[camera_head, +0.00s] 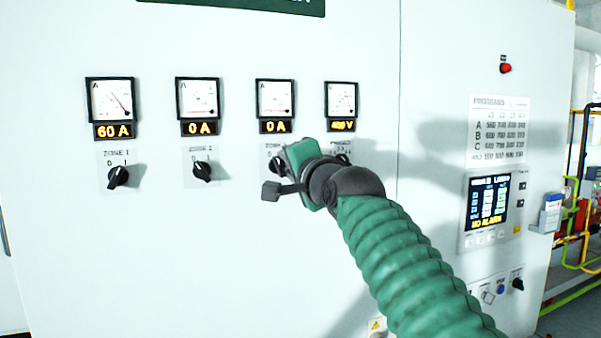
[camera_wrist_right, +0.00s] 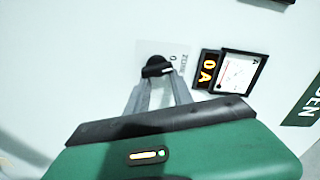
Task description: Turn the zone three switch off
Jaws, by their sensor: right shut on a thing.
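The zone three switch is a black rotary knob, third from the left on the white cabinet. In the head view only a little of this knob (camera_head: 277,165) shows beside my right gripper (camera_head: 295,168), which covers most of it. In the right wrist view, the two grey fingers of my right gripper (camera_wrist_right: 157,88) reach the knob (camera_wrist_right: 157,67) and are closed on it, one on each side. A "0" mark shows on its label, but I cannot tell the knob's exact setting. The zone three display (camera_head: 275,127) reads 0 A. My left gripper is not in view.
The zone one knob (camera_head: 118,176) and zone two knob (camera_head: 202,171) are to the left, under displays of 60 A and 0 A. A voltmeter (camera_head: 341,99) is up right. A screen (camera_head: 487,203) and a red button (camera_head: 506,68) are farther right. The cabinet front below is clear.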

